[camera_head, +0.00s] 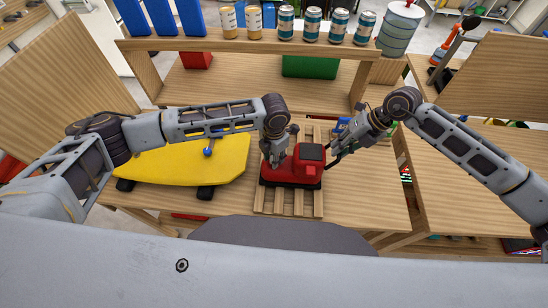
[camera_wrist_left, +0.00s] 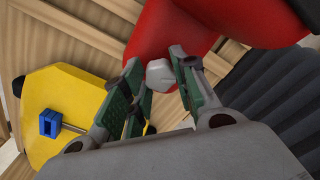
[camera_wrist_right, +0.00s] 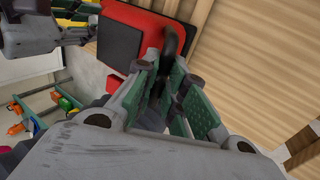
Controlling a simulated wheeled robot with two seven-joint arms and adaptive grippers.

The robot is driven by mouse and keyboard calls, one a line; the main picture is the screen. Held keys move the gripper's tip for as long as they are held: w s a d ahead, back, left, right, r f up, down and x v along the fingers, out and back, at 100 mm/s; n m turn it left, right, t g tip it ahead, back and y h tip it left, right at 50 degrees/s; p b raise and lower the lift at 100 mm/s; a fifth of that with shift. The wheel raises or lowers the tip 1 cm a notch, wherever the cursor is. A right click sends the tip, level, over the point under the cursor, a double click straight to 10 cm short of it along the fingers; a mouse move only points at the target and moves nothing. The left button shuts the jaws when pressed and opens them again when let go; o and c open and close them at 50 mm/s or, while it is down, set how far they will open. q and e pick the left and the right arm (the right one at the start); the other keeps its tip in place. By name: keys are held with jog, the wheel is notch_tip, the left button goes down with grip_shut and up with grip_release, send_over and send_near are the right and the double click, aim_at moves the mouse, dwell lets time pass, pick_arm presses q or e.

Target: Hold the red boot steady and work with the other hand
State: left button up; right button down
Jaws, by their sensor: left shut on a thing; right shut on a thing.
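The red boot (camera_head: 296,170), with a dark base and a dark square top, rests on a slatted wooden pallet (camera_head: 260,204). My left gripper (camera_head: 274,160) is at its left side. In the left wrist view its fingers (camera_wrist_left: 158,66) close about a pale grey rounded piece (camera_wrist_left: 160,74) against the red surface (camera_wrist_left: 165,30). My right gripper (camera_head: 334,158) is at the boot's right side. In the right wrist view it is shut on a dark curved piece (camera_wrist_right: 174,38) beside the boot's red edge (camera_wrist_right: 140,17). The fingers partly hide both contacts.
A yellow board (camera_head: 180,162) with dark feet and a blue-headed piece (camera_head: 208,149) lies left of the pallet. A shelf (camera_head: 240,46) with several cans (camera_head: 312,24) and blue blocks (camera_head: 164,16) spans the back. Bare tabletop (camera_head: 375,195) lies right of the pallet.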

pick_arm(q)
jog(key=shift+m, duration=1.5)
jog(key=o, duration=0.7)
jog(key=shift+r, duration=0.1)
jog(key=shift+r, duration=2.9)
jog(key=shift+r, duration=0.1)
jog(key=shift+r, duration=3.4)
jog(key=shift+f, duration=0.1)
